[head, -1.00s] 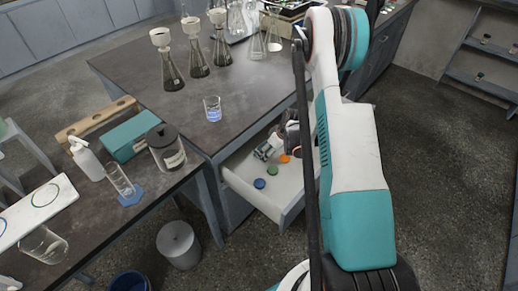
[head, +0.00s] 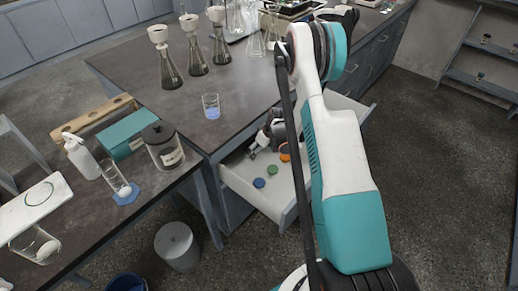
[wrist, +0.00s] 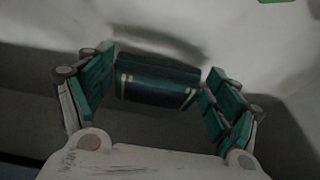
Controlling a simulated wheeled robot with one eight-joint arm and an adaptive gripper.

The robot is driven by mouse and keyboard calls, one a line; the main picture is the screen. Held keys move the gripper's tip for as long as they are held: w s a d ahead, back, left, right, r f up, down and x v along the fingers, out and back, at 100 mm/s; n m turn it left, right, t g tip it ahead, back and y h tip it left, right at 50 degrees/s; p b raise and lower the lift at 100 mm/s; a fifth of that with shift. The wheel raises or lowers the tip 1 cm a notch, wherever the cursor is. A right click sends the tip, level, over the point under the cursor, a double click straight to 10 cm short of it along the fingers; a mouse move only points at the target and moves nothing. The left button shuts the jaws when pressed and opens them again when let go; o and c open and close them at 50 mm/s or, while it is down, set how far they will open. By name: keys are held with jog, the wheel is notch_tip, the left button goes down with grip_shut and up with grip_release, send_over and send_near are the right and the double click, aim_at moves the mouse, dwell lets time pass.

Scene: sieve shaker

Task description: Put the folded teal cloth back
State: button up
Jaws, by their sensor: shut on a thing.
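The folded teal cloth (wrist: 157,80) shows in the wrist view as a dark teal bundle with two pale stripes. It lies between the green-padded fingers of my gripper (wrist: 160,92), which is shut on it. In the head view my gripper (head: 258,146) is inside the open drawer (head: 238,186), low near its left side. I cannot make out the cloth there, as the gripper and arm hide it. In the wrist view a pale surface lies close behind the cloth; whether the cloth touches it I cannot tell.
The drawer also holds a blue disc (head: 258,183), a green disc (head: 272,170) and an orange round thing (head: 285,151). The bench (head: 140,75) carries several flasks and a beaker (head: 211,106).

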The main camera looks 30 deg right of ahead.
jog(key=o, duration=1.2)
jog(key=p+v, duration=0.4)
jog(key=v, duration=0.8)
jog(key=shift+w+r, duration=0.1)
jog(key=shift+r, duration=0.05)
